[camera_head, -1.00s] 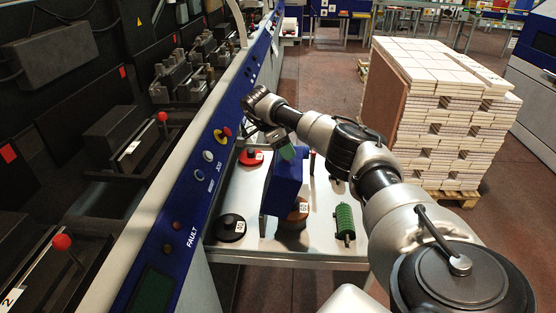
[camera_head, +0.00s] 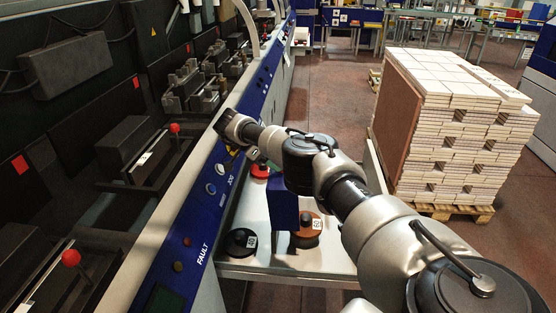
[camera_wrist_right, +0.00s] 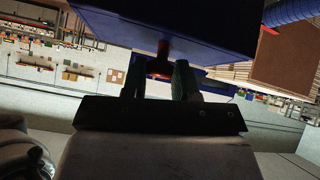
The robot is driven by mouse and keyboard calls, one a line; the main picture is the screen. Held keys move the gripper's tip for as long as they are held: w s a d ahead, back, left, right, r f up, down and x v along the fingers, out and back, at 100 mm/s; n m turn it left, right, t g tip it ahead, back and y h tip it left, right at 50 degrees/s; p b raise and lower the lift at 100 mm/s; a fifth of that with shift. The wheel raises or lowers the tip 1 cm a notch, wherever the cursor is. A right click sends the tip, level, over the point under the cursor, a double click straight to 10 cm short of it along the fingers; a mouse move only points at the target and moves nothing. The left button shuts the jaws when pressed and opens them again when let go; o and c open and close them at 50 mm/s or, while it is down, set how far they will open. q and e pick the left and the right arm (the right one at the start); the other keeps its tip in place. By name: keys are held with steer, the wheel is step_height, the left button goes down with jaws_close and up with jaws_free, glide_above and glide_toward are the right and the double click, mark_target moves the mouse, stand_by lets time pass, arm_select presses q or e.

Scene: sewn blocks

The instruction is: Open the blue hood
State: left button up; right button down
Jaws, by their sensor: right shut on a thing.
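A dark blue panel (camera_wrist_right: 175,22), apparently the hood, fills the top of the right wrist view. A red handle-like piece (camera_wrist_right: 160,61) sits below its edge. My right gripper (camera_wrist_right: 157,72) has its greenish fingers on both sides of the red piece and is shut on it. In the head view my right arm comes in from the right and its wrist reaches the machine's blue front panel (camera_head: 217,170); its fingers are hidden there. An upright blue block-like part (camera_head: 283,209) stands above the white table, partly behind my arm. My left gripper is not in view.
On the white table (camera_head: 262,261) stand a black round piece (camera_head: 240,241), a brown-orange one (camera_head: 309,228) and a red one (camera_head: 260,170). Red-knobbed levers (camera_head: 71,258) stick up inside the machine at left.

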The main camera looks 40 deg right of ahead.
steer(key=shift+f, duration=0.25)
steer(key=c, duration=0.8)
jaws_free()
steer(key=shift+a+r, duration=0.1)
steer(key=shift+c, duration=0.2)
steer(key=shift+r, duration=0.1)
step_height(320, 180, up, 5)
steer(key=p, duration=0.3)
steer(key=shift+p, duration=0.35)
steer(key=s+p, duration=0.1)
steer(key=s+d+r+p, duration=0.1)
steer(key=shift+s, duration=0.35)
steer(key=s+d+r+p, duration=0.2)
steer(key=s+r, duration=0.2)
steer(key=s, duration=0.4)
steer(key=shift+s+d+r, duration=0.2)
steer(key=shift+d+r, duration=0.2)
